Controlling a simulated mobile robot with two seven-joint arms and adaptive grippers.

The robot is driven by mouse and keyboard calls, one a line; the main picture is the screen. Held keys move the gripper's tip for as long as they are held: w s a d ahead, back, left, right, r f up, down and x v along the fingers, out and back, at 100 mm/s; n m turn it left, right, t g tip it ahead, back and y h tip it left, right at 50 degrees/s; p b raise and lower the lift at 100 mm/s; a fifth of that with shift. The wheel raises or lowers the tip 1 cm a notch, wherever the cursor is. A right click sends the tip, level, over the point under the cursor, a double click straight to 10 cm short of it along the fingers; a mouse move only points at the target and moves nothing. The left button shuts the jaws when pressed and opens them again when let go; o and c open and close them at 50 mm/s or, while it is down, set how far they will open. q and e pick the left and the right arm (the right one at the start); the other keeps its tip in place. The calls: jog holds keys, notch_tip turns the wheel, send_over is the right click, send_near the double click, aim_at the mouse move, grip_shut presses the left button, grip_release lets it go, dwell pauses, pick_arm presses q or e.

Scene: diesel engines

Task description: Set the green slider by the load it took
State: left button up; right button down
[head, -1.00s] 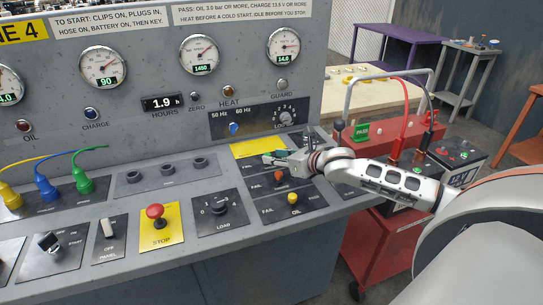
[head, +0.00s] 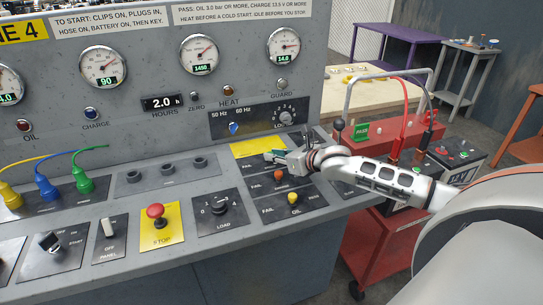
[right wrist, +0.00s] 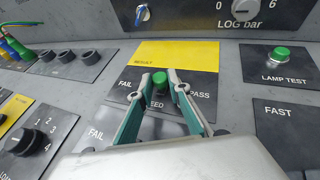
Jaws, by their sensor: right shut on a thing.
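The green slider (right wrist: 159,82) sits on the right part of the console, between the words FAIL and PASS under a yellow RESULT label. Its green knob is near the middle of that span. My right gripper (right wrist: 160,84) is shut on it, one finger on each side; its fingers hide part of the plate. In the head view the right gripper (head: 272,157) reaches in from the right over the same plate. The load knob (head: 220,208) is on a dark plate to the left. My left gripper is out of view.
Below the green slider are an orange slider (head: 279,174) and a yellow slider (head: 293,197), close under my gripper. A red stop button (head: 155,212) stands further left. A green lamp test button (right wrist: 279,53) is to the right. A red battery cart (head: 385,240) stands beside the console.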

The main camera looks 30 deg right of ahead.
jog(key=shift+s+d, duration=0.25)
jog(key=shift+d, duration=1)
jog(key=c, duration=2)
grip_release()
jog(key=shift+o, duration=0.4)
jog(key=shift+s+d, duration=0.1)
jog(key=shift+d, duration=0.05)
jog(key=shift+s, duration=0.1)
jog(key=shift+v, duration=5.25)
jog(key=shift+s+r, duration=0.3)
jog(key=shift+s, duration=0.2)
jog(key=shift+s, duration=0.1)
